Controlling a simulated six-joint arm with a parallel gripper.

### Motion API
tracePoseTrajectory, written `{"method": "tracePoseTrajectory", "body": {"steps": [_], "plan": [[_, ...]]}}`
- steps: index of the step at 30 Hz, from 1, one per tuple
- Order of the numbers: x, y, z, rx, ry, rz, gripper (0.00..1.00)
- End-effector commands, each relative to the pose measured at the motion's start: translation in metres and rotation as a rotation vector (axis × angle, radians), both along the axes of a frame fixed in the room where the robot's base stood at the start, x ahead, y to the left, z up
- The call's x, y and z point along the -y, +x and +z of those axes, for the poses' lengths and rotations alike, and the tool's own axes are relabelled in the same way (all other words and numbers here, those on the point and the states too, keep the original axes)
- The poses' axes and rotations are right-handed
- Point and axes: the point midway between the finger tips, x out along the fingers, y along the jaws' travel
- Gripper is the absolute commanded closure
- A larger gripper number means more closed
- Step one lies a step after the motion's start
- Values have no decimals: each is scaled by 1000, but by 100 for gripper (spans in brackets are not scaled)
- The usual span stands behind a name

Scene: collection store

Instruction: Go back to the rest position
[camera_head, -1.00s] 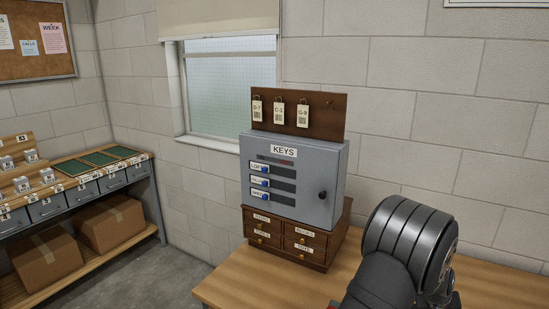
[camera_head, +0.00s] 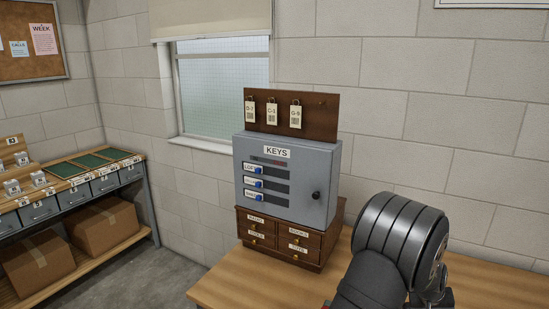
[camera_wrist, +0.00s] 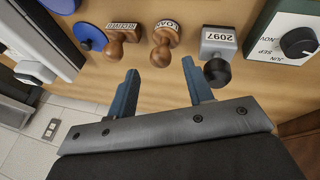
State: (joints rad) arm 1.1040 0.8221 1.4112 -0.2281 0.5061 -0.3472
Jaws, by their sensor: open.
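My gripper (camera_wrist: 160,69) shows in the wrist view with its two blue-grey fingers apart and nothing between them. It points over the wooden table top (camera_wrist: 155,88). Beyond the fingertips are a wooden-handled stamp (camera_wrist: 116,42), a second wooden-handled stamp labelled LOAN (camera_wrist: 164,46) and a grey stamp with a black knob labelled 2097 (camera_wrist: 217,45). The fingers appear clear of all three. In the head view only my dark arm shows at the lower right; the gripper itself is out of that picture.
A grey KEYS cabinet (camera_head: 312,170) stands on a small wooden drawer unit (camera_head: 310,262), left of my arm. Hanging tags (camera_head: 272,114) are above it. Shelving with boxes (camera_head: 107,228) is at the left. A dial box (camera_wrist: 282,28) is at the wrist view's upper right.

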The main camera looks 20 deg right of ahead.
Motion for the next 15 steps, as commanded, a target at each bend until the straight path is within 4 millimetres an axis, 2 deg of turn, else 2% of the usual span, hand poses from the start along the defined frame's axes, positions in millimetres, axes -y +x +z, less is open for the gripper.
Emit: {"method": "tracePoseTrajectory", "body": {"steps": [8,14,15], "plan": [[18,3,-44,-1,2,0,53],[18,4,1,2,-4,1,53],[18,-1,6,1,-1,-2,53]]}}
